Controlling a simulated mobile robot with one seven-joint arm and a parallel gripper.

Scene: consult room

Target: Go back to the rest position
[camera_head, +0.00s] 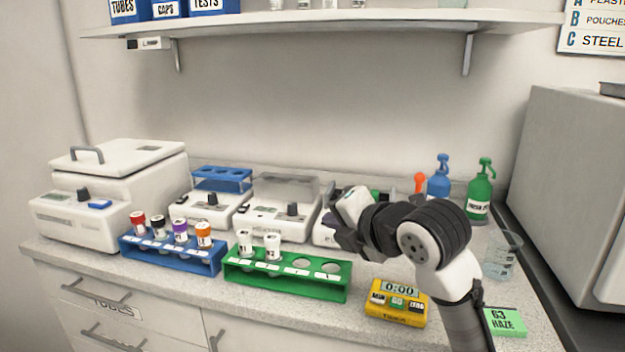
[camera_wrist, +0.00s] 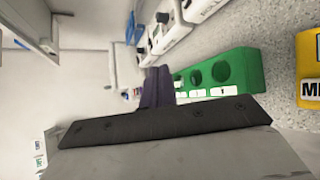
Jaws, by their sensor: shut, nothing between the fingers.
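My gripper (camera_head: 340,232) is above the counter, in front of the small white devices at the back and right of the green rack (camera_head: 285,283). Its dark fingers are together and empty; they also show in the wrist view (camera_wrist: 155,86). The green rack also shows in the wrist view (camera_wrist: 246,66), beyond and to the right of the fingers. It holds two white-capped tubes on its left, and its two right holes are empty. My arm hides part of the devices behind it.
A blue rack (camera_head: 170,254) with several capped tubes stands at left. A yellow timer (camera_head: 396,312) reads 0:00 close in front of my arm. A beaker (camera_head: 502,256), a green bottle (camera_head: 479,190) and a blue bottle (camera_head: 438,181) stand at right. A shelf (camera_head: 330,22) hangs above.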

